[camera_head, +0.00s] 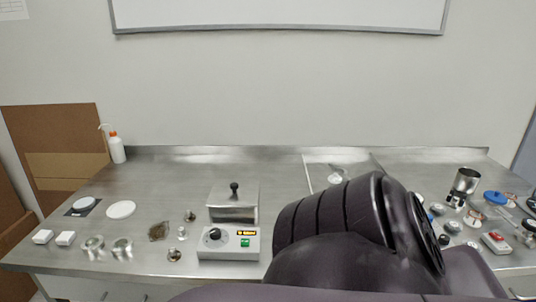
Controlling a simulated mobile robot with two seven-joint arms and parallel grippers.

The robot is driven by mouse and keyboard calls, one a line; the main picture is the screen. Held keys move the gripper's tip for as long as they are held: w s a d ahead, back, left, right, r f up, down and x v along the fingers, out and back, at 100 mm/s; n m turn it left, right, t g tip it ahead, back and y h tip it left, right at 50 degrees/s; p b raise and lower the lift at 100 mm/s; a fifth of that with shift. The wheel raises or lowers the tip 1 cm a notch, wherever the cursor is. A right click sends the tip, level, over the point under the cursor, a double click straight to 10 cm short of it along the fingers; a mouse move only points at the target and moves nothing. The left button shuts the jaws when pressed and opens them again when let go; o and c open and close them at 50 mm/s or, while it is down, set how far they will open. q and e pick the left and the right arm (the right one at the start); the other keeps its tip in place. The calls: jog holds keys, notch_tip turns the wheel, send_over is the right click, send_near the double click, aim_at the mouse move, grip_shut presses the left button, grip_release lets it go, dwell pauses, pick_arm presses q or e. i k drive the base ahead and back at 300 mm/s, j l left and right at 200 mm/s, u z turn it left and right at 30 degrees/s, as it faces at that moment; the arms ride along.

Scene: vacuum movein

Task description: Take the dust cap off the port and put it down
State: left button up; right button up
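I cannot tell for sure which thing is the dust cap or the port. A blue round cap-like piece (495,197) sits at the right end of the steel bench. A second small blue piece (437,208) is partly covered by my dark arm. An upright open metal cylinder (465,183) stands near them, left of the first blue piece. My arm's large dark links fill the lower right middle and hide part of the bench. No gripper fingers of either arm show.
Metal rings (122,248), white blocks (43,237), a white disc (121,210) and a bottle (117,149) are on the left. The bench's back left (170,170) is clear.

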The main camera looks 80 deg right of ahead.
aim_at(495, 197)
jog(key=z, duration=4.1)
jog(key=u, duration=0.7)
jog(key=l+u, duration=0.3)
jog(key=u, duration=0.2)
jog(key=l+u, duration=0.35)
jog(key=u, duration=0.15)
jog(key=k+l+u, duration=0.1)
jog(key=l+u, duration=0.15)
jog(key=l, duration=0.15)
jog(key=k+l+u, duration=0.1)
jog(key=l+u, duration=0.15)
jog(key=l, duration=0.15)
jog(key=k+l+u, duration=0.1)
jog(key=l, duration=0.3)
jog(key=k+l+u, duration=0.15)
jog(key=k+l, duration=0.1)
jog(key=l, duration=0.15)
